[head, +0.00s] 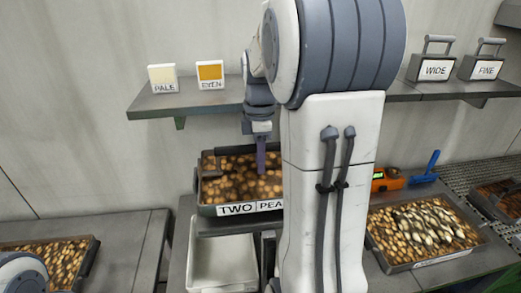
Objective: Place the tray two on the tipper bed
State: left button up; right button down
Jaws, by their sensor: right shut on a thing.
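Tray two (237,211), a dark tray of brown and tan pieces with a label reading "TWO" and "PEA", is at centre. It looks level on, or just over, a dark narrow platform (233,226) that seems to be the tipper bed; I cannot tell if they touch. My right gripper (262,164) comes down at the tray's far side and is shut on it; its fingertips are partly lost against the contents. My right arm hides the tray's right end. My left gripper is out of view.
A white bin (222,263) stands below the platform. Another filled tray (421,262) lies on the right bench near an orange device (386,180) and a blue-handled tool (427,167). A further tray (91,257) is at left. A wall shelf (190,108) runs behind.

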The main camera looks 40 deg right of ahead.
aim_at(260, 180)
notch_tip(260, 180, down, 3)
jog(key=shift+r+p, duration=0.1)
jog(key=shift+p, duration=0.2)
jog(key=shift+f, duration=0.3)
jog(key=shift+f, duration=0.1)
jog(key=c, duration=0.7)
grip_release()
jog(key=shift+f, duration=0.1)
jog(key=shift+o, duration=0.2)
